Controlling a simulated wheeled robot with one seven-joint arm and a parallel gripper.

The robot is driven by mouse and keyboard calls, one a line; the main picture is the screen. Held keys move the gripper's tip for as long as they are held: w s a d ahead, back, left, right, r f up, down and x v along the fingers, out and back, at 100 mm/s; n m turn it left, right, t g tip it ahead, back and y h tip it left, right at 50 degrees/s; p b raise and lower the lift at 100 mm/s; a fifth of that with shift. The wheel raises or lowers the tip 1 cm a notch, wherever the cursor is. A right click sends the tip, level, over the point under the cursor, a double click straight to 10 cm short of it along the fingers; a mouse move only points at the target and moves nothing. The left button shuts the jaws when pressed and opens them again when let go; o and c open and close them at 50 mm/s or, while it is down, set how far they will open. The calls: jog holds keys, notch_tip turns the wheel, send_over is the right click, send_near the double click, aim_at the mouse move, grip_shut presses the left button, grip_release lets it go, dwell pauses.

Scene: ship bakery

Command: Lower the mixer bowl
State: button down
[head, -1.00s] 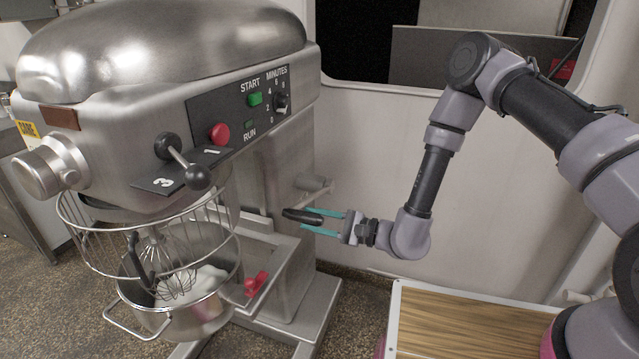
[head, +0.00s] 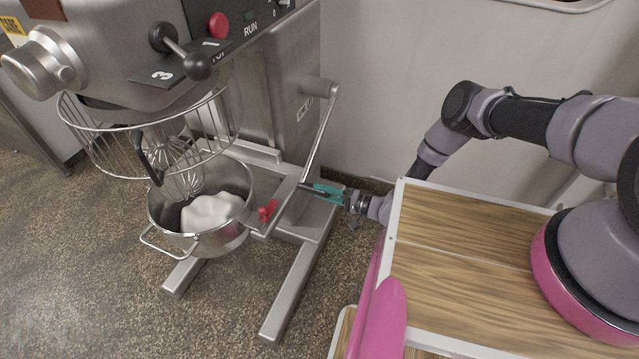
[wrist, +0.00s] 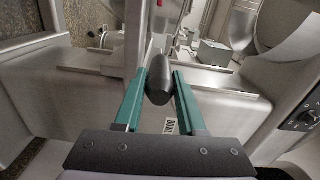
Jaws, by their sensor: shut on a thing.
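The steel mixer bowl (head: 225,243) holds a white mass (head: 210,213) and sits in the mixer's carrier under the wire guard (head: 88,150). The whisk (head: 188,182) reaches down over the bowl; whether it touches the white mass cannot be told. The lift lever (head: 319,137) on the mixer's side points downward from its pivot. My gripper (head: 318,190) is at the lever's lower end, its teal fingers shut on the black lever handle. In the wrist view the handle (wrist: 160,80) lies between the fingers (wrist: 155,100).
A red clamp (head: 268,211) is on the bowl carrier. The mixer's feet (head: 287,300) stretch forward on the speckled floor. A wood-topped table (head: 460,285) with a white edge stands at the right, close to my arm. A black gear lever (head: 180,50) sticks out above the guard.

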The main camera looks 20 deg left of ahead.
jog(key=w+f, duration=0.1)
jog(key=f+n, duration=0.1)
jog(key=shift+w+d+f, duration=0.1)
jog(key=shift+w+f, duration=0.3)
jog(key=shift+w+d+f, duration=0.1)
jog(key=shift+w+f, duration=0.1)
jog(key=shift+w, duration=0.05)
jog(key=shift+f, duration=0.1)
jog(key=c, duration=0.5)
grip_release()
jog(key=shift+w+f, duration=0.15)
jog(key=s+d, duration=0.1)
jog(key=d, duration=0.9)
jog(key=shift+d+r, duration=0.2)
jog(key=shift+d, duration=0.15)
